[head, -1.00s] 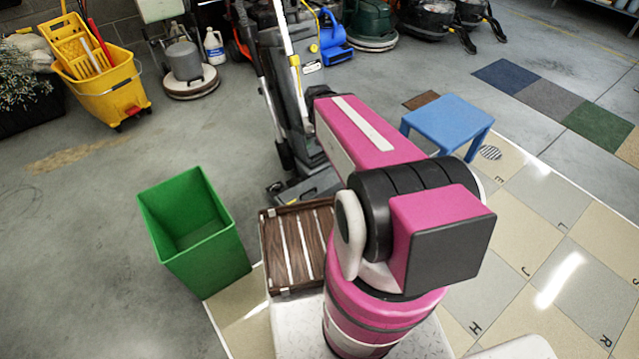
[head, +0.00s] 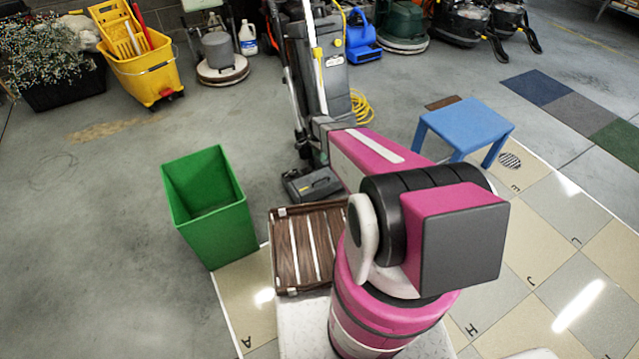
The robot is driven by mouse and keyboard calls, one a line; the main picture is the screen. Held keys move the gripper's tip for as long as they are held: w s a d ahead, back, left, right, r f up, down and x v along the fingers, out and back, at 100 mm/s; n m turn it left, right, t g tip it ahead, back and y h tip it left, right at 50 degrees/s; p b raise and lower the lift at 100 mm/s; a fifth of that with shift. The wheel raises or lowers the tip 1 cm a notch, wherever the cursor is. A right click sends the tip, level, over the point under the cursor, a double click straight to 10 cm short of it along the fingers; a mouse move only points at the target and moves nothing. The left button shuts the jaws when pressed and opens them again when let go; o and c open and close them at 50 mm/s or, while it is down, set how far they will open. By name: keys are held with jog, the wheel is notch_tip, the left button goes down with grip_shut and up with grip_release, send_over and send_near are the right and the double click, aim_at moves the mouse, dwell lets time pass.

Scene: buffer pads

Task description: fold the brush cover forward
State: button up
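An upright grey floor machine (head: 322,82) with a yellow-marked handle stands ahead, beyond my arm. Its low dark head (head: 312,184) rests on the grey floor, with a small yellow mark at its front corner. I cannot make out a separate brush cover or its position at this size. My pink arm reaches toward the machine and overlaps its lower body. My gripper is not visible; the far end of my arm hides that area.
A green bin (head: 238,230) stands left of a brown slatted tray (head: 283,274) close to me. A blue stool (head: 462,122) is to the right. A yellow mop bucket (head: 146,75) and other cleaning machines line the back. Floor at left is open.

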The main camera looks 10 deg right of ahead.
jog(key=m, duration=0.2)
send_over(320, 177)
jog(key=s+a, duration=0.1)
jog(key=s, duration=0.1)
notch_tip(320, 177, down, 5)
jog(key=f, duration=0.3)
jog(key=s+f, duration=0.1)
jog(key=f, duration=0.2)
jog(key=s+f, duration=0.1)
jog(key=f, duration=0.3)
jog(key=shift+s+d, duration=0.15)
jog(key=shift+r, duration=0.1)
grip_shut()
